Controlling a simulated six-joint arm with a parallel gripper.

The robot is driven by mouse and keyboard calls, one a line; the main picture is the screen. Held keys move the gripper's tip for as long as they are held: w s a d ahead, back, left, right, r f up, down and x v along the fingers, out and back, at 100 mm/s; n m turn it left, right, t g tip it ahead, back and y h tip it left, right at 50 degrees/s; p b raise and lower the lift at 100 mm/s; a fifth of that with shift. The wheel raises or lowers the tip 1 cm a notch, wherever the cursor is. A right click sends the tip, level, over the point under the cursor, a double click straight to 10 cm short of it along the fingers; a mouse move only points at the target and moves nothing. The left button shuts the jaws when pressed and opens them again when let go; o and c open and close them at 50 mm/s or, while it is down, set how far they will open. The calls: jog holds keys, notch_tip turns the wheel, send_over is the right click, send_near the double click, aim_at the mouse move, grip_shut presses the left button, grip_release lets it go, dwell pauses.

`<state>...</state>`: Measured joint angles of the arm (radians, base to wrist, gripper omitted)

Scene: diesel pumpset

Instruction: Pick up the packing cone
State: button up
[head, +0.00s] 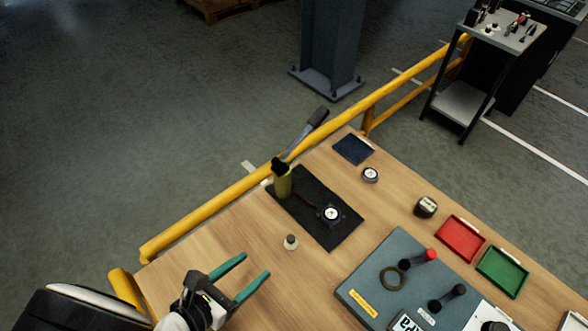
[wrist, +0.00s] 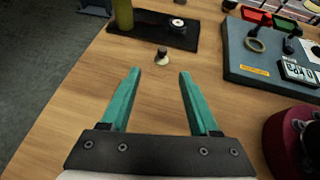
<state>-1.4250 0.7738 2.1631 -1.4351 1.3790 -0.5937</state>
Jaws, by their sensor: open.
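The packing cone appears to be the small piece with a pale base and dark top (head: 290,242), standing on the wooden table near the front edge of a black mat. It also shows in the wrist view (wrist: 161,57), just beyond the fingertips and roughly centred between them. My gripper (head: 256,265) is open and empty, to the lower left of the cone in the head view. Its two green fingers also show in the wrist view (wrist: 160,72). No contact with the cone is visible.
The black mat (head: 345,233) holds an olive cylinder (head: 282,183) and a dark round-faced device (head: 331,214). A grey-blue panel (head: 365,268) with a ring (head: 392,279) and black levers lies to the right. Red (head: 460,238) and green (head: 502,271) trays stand beyond. Bare table surrounds the cone.

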aim_at(289, 240)
jog(key=x, duration=1.5)
jog(key=shift+s+d+f, duration=0.1)
jog(key=shift+d, duration=0.25)
grip_shut()
